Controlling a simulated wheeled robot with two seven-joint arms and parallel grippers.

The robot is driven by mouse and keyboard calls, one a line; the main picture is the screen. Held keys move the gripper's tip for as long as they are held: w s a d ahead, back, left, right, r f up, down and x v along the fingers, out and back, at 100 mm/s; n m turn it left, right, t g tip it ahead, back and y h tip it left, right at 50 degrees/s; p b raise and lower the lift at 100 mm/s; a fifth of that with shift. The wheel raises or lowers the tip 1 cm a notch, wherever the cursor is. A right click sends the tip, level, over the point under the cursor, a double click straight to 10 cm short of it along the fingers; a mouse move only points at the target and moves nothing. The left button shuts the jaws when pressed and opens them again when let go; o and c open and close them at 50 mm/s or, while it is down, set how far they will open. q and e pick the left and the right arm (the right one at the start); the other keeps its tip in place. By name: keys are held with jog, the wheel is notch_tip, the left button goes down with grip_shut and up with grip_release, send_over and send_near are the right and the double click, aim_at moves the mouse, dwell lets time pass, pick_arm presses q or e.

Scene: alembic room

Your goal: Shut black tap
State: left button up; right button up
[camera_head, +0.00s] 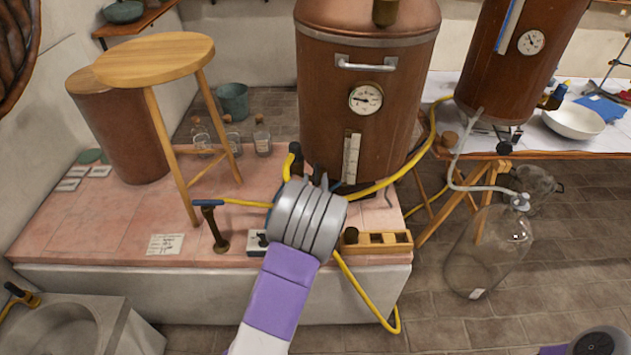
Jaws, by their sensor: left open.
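A black upright handle (296,156), which looks like the black tap, stands at the lower front of the large copper boiler (324,95), beside a yellow hose end. My left arm comes up from the bottom, and its grey ribbed wrist hides the fitting below the handle. My left gripper (318,180) is open just right of and below the handle. Its dark fingers show only in part, and I cannot tell whether they touch the tap. A separate blue-handled tap (208,203) stands on the pink tiled ledge to the left.
A wooden stool (155,60) stands left on the tiled ledge (120,215), with several glass bottles behind it. A small wooden rack (378,242) lies right of my wrist. A yellow hose (368,297) hangs over the front edge. A large glass jar (487,250) stands on the floor.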

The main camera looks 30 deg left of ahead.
pick_arm(q)
jog(key=shift+w+a, duration=0.25)
jog(key=shift+w, duration=0.25)
grip_shut()
